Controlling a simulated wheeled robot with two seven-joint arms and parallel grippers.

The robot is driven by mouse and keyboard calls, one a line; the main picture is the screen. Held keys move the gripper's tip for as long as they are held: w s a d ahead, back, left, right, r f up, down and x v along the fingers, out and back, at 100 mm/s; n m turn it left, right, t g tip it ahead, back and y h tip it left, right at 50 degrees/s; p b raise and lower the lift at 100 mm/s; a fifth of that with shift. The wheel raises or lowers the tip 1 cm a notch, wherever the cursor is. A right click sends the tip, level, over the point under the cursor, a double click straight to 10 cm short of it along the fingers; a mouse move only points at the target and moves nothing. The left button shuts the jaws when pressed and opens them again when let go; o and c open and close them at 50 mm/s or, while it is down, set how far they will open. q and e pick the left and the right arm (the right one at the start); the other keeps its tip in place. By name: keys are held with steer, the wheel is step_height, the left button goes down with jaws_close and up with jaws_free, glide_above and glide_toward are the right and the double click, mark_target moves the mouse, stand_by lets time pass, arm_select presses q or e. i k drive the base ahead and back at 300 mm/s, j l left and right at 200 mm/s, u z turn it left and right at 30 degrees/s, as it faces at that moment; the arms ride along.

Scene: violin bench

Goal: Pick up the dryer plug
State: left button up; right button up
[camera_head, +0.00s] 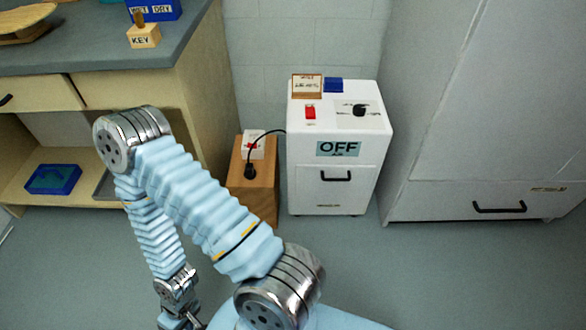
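The dryer plug (250,172) is a small black plug on the front part of a wooden block stand (264,196). A black cord (268,133) runs from it up and over to the white dryer cabinet (336,185), which has an OFF label. A white socket box (253,146) with a red mark stands just behind the plug on the same stand. My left arm is bent in front, and its gripper (182,322) hangs at the bottom edge, partly cut off, well below and left of the plug. Its fingers are too small to read. My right gripper is out of view.
A bench (190,40) with open shelves stands at the left, holding a blue tray (53,179) on the lower shelf. A tall grey cabinet (480,110) stands at the right. The floor (400,270) in front of the dryer is clear.

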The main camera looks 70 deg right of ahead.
mark_target(250, 173)
steer(key=z, duration=2)
